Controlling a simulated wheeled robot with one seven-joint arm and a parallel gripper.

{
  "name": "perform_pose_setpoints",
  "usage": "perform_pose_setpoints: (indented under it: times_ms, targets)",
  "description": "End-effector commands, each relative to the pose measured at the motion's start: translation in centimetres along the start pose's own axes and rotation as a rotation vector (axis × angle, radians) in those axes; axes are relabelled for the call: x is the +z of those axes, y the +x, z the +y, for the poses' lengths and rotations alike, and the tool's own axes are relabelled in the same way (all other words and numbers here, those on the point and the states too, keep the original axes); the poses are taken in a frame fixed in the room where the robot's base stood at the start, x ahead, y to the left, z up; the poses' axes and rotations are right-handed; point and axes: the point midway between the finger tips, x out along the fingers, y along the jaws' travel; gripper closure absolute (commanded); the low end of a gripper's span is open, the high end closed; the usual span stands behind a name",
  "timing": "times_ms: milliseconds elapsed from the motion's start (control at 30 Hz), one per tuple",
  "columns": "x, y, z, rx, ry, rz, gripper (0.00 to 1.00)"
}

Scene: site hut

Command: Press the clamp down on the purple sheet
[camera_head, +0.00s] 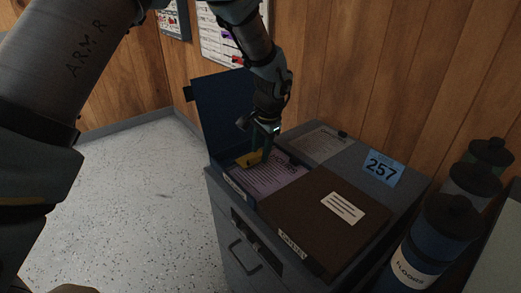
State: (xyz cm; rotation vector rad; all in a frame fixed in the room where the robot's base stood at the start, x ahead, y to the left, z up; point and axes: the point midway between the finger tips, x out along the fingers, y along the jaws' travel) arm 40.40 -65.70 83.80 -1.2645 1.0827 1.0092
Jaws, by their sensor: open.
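The purple sheet (283,180) lies in an open blue compartment on top of a grey cabinet, with printed lines on it. A yellow clamp (246,160) is at the sheet's upper left end. My gripper (261,152) reaches down from above right over the clamp, with its fingers open. The fingers overlap the clamp's right side in the picture; I cannot tell whether they touch it. The picture does not show clearly whether the clamp bears on the sheet.
The blue lid (222,105) stands raised behind the compartment. A brown folder or lid (315,222) covers the front right, and a grey panel (318,144) with a sheet lies behind. A blue 257 tag (383,168) is at right. Dark canisters (440,238) stand at far right. Floor is clear at left.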

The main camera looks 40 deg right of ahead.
Motion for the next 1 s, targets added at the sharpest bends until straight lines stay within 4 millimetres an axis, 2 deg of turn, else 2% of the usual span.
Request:
perform_pose_setpoints:
  times_ms: [167, 267, 500, 700, 833, 1000]
  targets:
    - [-0.1, -0.5, 0.0, -0.001, 0.0, 0.001, 0.54]
    - [-0.1, -1.7, 0.0, -0.002, 0.0, 0.004, 0.54]
    - [-0.1, -6.4, 0.0, -0.002, -0.002, 0.005, 0.54]
    - [-0.1, -9.5, 0.0, -0.001, 0.001, 0.002, 0.54]
    - [0.0, -10.5, 0.0, 0.0, 0.001, 0.001, 0.54]
    - [0.0, -10.8, 0.0, 0.0, 0.0, 0.0, 0.54]
